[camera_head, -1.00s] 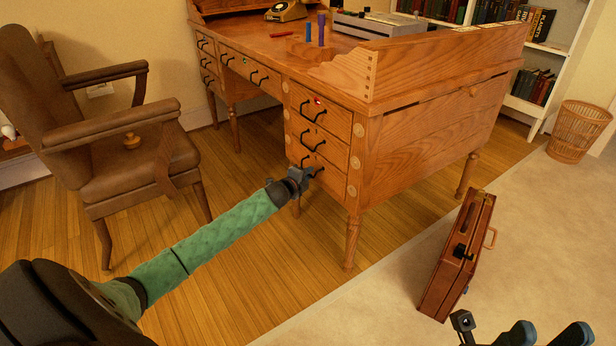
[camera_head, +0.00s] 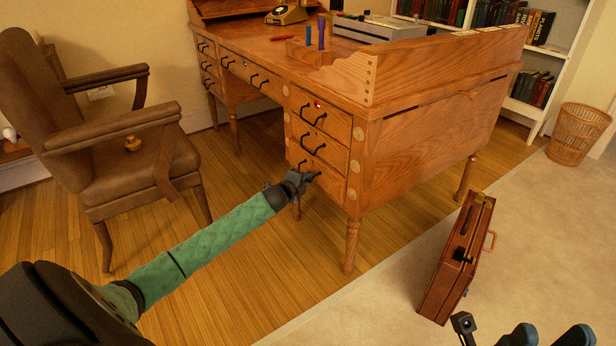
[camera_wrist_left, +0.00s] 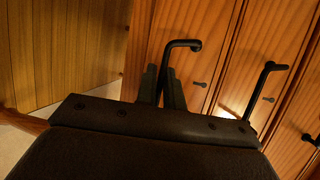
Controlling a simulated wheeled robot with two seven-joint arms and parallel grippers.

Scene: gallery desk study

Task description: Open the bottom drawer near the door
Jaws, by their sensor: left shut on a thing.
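The wooden desk's near pedestal has a stack of three drawers with black bar handles. The bottom drawer (camera_head: 330,183) is the lowest of them. My left gripper (camera_head: 305,180) is shut on its black handle (camera_wrist_left: 182,44), low at the drawer front. In the left wrist view the two fingers (camera_wrist_left: 161,88) close around one leg of the handle, and the bar's bent end shows above them. Whether the drawer front stands slightly out is hard to tell.
A brown armchair (camera_head: 135,165) stands left of my left arm. A reddish-brown case (camera_head: 455,265) stands on the pale carpet at the right. A wicker basket (camera_head: 578,133) is at the far right. Wooden floor in front of the pedestal is clear.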

